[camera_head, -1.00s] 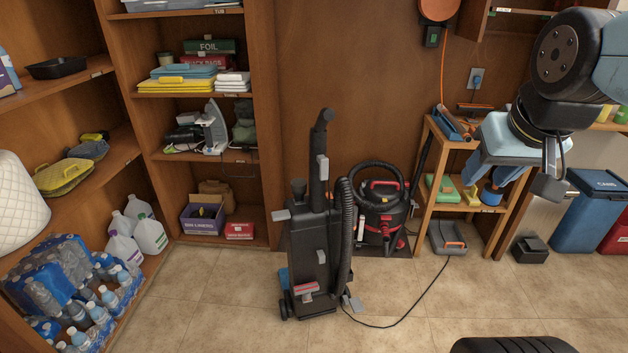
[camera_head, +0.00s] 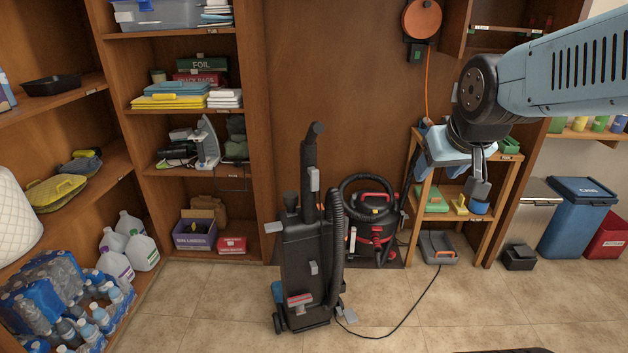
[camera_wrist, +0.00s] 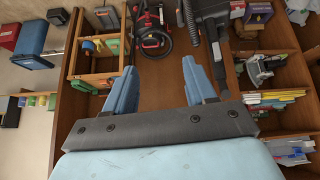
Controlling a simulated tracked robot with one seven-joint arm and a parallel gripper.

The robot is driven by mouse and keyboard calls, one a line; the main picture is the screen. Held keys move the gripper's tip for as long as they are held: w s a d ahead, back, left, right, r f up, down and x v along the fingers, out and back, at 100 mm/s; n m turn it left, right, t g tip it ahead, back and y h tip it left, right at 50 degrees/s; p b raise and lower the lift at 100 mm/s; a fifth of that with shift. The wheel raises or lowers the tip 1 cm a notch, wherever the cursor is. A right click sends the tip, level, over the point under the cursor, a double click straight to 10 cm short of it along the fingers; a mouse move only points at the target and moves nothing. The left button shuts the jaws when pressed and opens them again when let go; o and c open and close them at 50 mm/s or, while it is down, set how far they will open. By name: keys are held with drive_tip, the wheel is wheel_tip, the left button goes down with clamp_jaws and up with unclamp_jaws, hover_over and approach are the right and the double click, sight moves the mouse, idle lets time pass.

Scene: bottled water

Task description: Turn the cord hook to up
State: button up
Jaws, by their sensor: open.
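A black upright vacuum (camera_head: 306,255) stands on the floor in the middle of the head view. Grey tabs stick out from it: an upper one (camera_head: 314,179) on the handle, a lower one (camera_head: 314,267) on the body, and one at the left side (camera_head: 273,227). Which is the cord hook, and how it is turned, I cannot tell for sure. In the wrist view, part of the upright vacuum (camera_wrist: 190,20) shows at the top. My gripper (camera_wrist: 160,68) is open, with nothing between its blue fingers. In the head view it is raised at the right, apart from the vacuum.
A red-and-black canister vacuum (camera_head: 372,228) stands behind. A wooden side shelf (camera_head: 432,192) is at the right. A black cord (camera_head: 412,310) curves over the floor. Bottled water (camera_head: 65,305) is at the lower left. The tiled floor in front is mostly clear.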

drive_tip(key=w+a+f+n+t, duration=0.1)
drive_tip(key=w+a+f, duration=0.1)
drive_tip(key=w, duration=0.3)
drive_tip(key=w+a+f+n+t, duration=0.1)
drive_tip(key=w+a+f, duration=0.1)
drive_tip(key=w, duration=0.4)
drive_tip(key=n+t+y, duration=0.2)
drive_tip(key=t+y, duration=0.2)
drive_tip(key=y, duration=0.1)
approach(315, 183)
drive_tip(key=s+d+r, duration=0.3)
drive_tip(key=d+r, duration=0.1)
drive_tip(key=d, duration=0.1)
drive_tip(key=a+f+m+t, duration=0.1)
drive_tip(key=a+f+t, duration=0.3)
drive_tip(key=f, duration=0.4)
drive_tip(key=shift+y, duration=0.3)
drive_tip(key=x, duration=1.3)
drive_tip(key=shift+w+a+r, duration=0.15)
drive_tip(key=shift+a+r, duration=0.1)
drive_tip(key=shift+c, duration=0.4)
drive_tip(key=shift+m, duration=0.3)
drive_tip(key=c, duration=0.9)
